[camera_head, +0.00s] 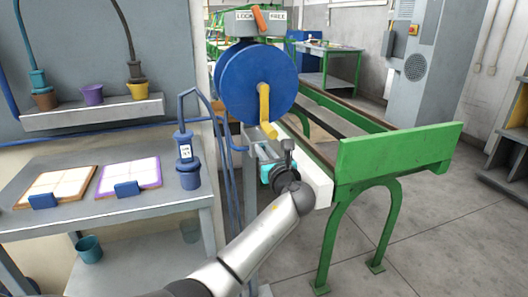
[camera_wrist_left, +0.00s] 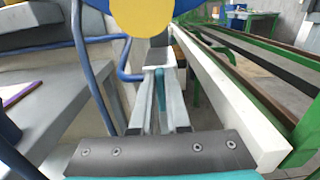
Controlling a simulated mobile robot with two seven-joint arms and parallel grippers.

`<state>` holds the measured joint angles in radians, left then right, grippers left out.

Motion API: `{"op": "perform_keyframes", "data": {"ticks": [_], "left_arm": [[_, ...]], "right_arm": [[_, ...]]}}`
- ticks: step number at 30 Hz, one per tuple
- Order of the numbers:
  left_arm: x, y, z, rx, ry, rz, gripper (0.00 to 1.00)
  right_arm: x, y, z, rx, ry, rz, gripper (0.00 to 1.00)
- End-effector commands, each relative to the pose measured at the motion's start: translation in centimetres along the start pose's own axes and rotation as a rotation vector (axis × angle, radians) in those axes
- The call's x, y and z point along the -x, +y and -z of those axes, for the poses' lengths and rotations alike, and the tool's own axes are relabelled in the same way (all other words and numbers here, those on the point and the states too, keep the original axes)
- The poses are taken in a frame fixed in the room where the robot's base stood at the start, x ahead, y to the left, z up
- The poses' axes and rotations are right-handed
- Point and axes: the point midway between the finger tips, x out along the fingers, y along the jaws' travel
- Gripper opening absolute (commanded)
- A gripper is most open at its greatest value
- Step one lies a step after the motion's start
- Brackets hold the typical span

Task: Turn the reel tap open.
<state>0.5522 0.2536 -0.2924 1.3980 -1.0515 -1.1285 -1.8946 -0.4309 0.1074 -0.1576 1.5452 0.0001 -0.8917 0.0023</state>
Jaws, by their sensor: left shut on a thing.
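A blue reel (camera_head: 238,88) with a yellow crank (camera_head: 264,103) hangs on a grey stand in the head view; the reel's yellow hub (camera_wrist_left: 143,14) is at the top of the left wrist view. My left gripper (camera_head: 264,143) is just below the reel, in front of the stand. In the left wrist view its fingers (camera_wrist_left: 161,108) are on either side of a narrow teal piece (camera_wrist_left: 160,88), which looks like the tap's lever. The gripper is shut on it. The tap's body is mostly hidden, and its angle is hard to judge. My right gripper is not in view.
An orange lever (camera_head: 259,18) sits on a box marked LOCK and FREE above the reel. A blue bottle-like fixture (camera_head: 187,165) stands on the grey bench (camera_head: 160,201) at left. A green-framed rack (camera_head: 395,152) with a white beam (camera_wrist_left: 228,95) is close on the right.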

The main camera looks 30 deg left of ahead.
Motion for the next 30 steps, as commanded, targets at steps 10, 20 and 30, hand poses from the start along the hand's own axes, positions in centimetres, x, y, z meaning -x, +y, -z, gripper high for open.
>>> {"op": "perform_keyframes", "data": {"ticks": [10, 20, 30], "left_arm": [[0.1, 0.1, 0.7, 0.0, 0.014, -0.001, 0.0], [0.1, 0.2, 0.8, 0.124, 0.02, -0.002, 0.0], [0.2, 0.6, 1.1, 0.425, 0.022, -0.004, 0.0]], "right_arm": [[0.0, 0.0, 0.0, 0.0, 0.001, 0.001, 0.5], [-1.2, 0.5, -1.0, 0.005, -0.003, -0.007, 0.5], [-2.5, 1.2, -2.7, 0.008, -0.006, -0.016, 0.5]]}}
